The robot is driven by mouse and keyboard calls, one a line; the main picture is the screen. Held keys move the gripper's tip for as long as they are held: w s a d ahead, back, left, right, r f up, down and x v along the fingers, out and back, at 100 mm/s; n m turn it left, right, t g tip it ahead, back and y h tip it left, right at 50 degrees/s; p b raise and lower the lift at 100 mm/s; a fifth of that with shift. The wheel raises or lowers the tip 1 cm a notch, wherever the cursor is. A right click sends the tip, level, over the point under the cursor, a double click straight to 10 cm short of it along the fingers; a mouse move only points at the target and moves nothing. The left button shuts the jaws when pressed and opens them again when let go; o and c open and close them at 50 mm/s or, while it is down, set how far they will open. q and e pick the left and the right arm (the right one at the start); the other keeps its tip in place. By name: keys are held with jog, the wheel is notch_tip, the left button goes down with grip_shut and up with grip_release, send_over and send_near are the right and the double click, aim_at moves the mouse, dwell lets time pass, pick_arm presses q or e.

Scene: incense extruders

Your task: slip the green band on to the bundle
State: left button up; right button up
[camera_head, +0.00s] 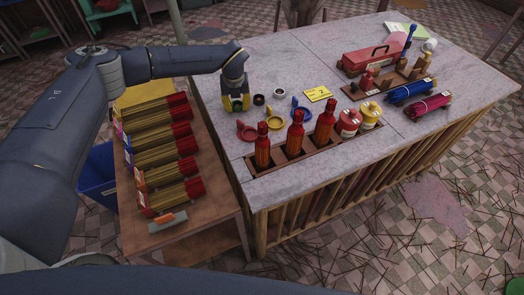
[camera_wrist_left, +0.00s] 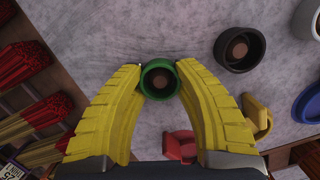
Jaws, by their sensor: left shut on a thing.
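My left gripper (camera_head: 237,106) is over the grey table's left part, pointing down. In the left wrist view its yellow fingers (camera_wrist_left: 160,82) are shut on a small green band (camera_wrist_left: 160,64), a ring with a brown centre showing through it. In the head view the fingers mostly hide the band. A blue bundle (camera_head: 410,90) and a crimson bundle (camera_head: 428,106) lie at the table's right side. More bundles with red tips (camera_head: 180,129) lie in rows on the wooden side table. My right gripper is not in view.
A black ring (camera_head: 259,100) and a white ring (camera_head: 280,93) stand right of the gripper. Red, yellow and blue pieces lie nearby. Red bottles (camera_head: 296,133) stand in a wooden rack at the front edge. A red toolbox (camera_head: 370,60) is further back.

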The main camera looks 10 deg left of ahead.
pick_arm(q)
jog(key=shift+r, duration=0.25)
jog(key=shift+r, duration=2.25)
